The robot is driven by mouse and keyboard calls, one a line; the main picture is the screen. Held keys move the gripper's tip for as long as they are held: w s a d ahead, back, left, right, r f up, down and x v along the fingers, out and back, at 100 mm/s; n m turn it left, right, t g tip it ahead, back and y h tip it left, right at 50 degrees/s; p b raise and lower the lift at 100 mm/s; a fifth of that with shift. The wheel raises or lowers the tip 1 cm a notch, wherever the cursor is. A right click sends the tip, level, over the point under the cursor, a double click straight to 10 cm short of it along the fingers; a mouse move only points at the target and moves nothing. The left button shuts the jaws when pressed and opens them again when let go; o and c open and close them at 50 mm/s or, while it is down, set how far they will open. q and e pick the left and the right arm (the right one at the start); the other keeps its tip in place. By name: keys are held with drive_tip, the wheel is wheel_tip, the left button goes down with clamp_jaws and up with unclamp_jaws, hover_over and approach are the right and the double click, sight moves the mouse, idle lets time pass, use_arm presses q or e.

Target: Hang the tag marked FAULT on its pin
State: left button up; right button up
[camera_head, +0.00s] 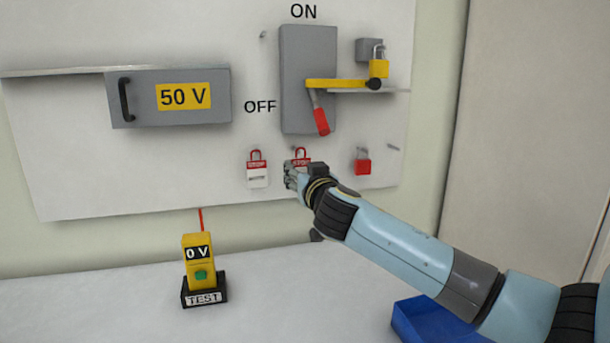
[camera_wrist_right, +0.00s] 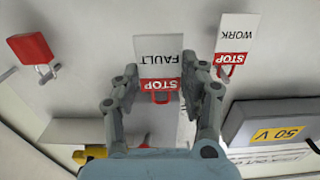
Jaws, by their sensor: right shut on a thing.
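The FAULT tag (camera_wrist_right: 158,62) is white with a red STOP band and a red loop. It shows upside down in the right wrist view, between the fingers of my right gripper (camera_wrist_right: 160,88). In the head view only the red top of the FAULT tag (camera_head: 301,159) shows; my right gripper (camera_head: 291,176) hides the rest. The gripper is shut on the tag, close to the board. I cannot tell whether its loop is around a peg. One bare pin (camera_head: 393,147) sticks out at the board's right and another (camera_head: 263,36) at upper left of the switch. My left gripper is out of view.
The WORK tag (camera_head: 257,175) hangs just left of the gripper; a red padlock (camera_head: 362,166) hangs to the right. Above are the switch box (camera_head: 300,60) and yellow bar (camera_head: 335,84). A yellow tester (camera_head: 197,255) and blue bin (camera_head: 415,318) stand on the table.

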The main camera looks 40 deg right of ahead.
sight(301, 168)
drive_tip(key=shift+x, duration=1.9)
drive_tip(key=shift+s+a+r+p, duration=0.15)
drive_tip(key=shift+s+p, duration=0.05)
drive_tip(key=shift+p, duration=0.1)
drive_tip(key=shift+p+v, duration=0.8)
drive_tip(key=shift+v, duration=0.4)
drive_tip(key=shift+s+a, duration=0.25)
drive_tip(key=shift+s, duration=0.2)
drive_tip(key=shift+v, duration=2.45)
drive_tip(key=shift+r, duration=0.1)
